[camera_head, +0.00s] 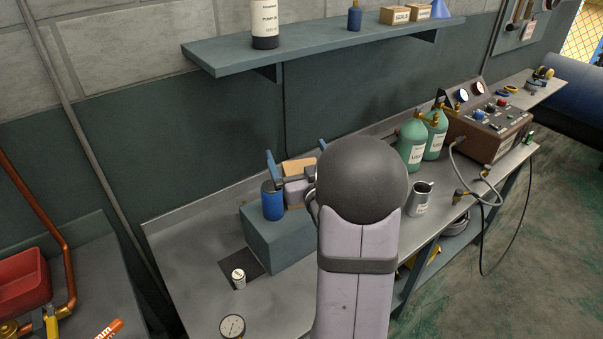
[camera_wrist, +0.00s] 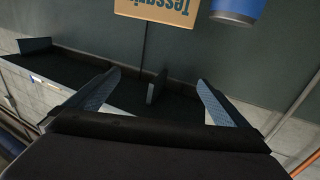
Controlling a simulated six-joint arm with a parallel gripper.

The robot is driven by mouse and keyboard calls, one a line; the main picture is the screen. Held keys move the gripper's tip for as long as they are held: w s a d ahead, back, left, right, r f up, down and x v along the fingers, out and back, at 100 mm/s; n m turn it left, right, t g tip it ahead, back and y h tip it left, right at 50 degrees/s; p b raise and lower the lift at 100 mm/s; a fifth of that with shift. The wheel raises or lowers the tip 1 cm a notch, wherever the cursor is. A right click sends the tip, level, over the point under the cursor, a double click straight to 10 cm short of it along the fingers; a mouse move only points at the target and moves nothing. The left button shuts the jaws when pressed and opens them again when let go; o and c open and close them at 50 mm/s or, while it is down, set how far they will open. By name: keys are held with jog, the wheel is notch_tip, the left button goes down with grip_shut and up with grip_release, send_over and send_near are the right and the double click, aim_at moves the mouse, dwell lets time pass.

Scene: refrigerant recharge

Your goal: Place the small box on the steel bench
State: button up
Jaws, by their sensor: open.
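A small tan cardboard box (camera_head: 300,166) stands beside a blue can (camera_head: 272,201) on a teal block on the steel bench (camera_head: 190,260); my gripper hides part of the box. In the wrist view the box (camera_wrist: 158,10) shows upside-down blue lettering at the top edge, cut off. My gripper (camera_head: 296,153) is at the box in the head view, its blue fingers spread. In the wrist view my open gripper (camera_wrist: 158,80) has nothing between its fingers, and the box appears beyond them. I cannot tell whether they touch.
The teal block (camera_head: 275,240) rises from the bench. A white cup (camera_head: 238,278) and a gauge (camera_head: 232,326) are at the front left. A metal jug (camera_head: 420,198), green cylinders (camera_head: 411,145) and a control unit (camera_head: 490,130) stand right. A shelf (camera_head: 310,40) hangs above.

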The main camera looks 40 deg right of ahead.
aim_at(299, 163)
jog(key=shift+w+d+f+g+y+b, duration=0.3)
jog(key=shift+w+d+f+g, duration=0.55)
jog(key=shift+w+d, duration=0.2)
jog(key=f+g, duration=0.1)
jog(key=s+f+g, duration=0.1)
jog(key=f, duration=0.1)
jog(key=d+f+m+g, duration=0.1)
jog(key=f, duration=0.1)
jog(key=shift+s+f, duration=0.25)
jog(key=shift+p+x, duration=0.45)
jog(key=shift+x, duration=0.65)
jog(key=shift+w, duration=0.15)
jog(key=shift+a+p+x, duration=0.2)
jog(key=shift+p+x, duration=1.1)
jog(key=shift+x, duration=0.65)
jog(key=shift+w+d+f, duration=0.2)
jog(key=shift+w, duration=0.3)
jog(key=c, duration=1.2)
jog(key=shift+r, duration=0.1)
jog(key=c, duration=0.4)
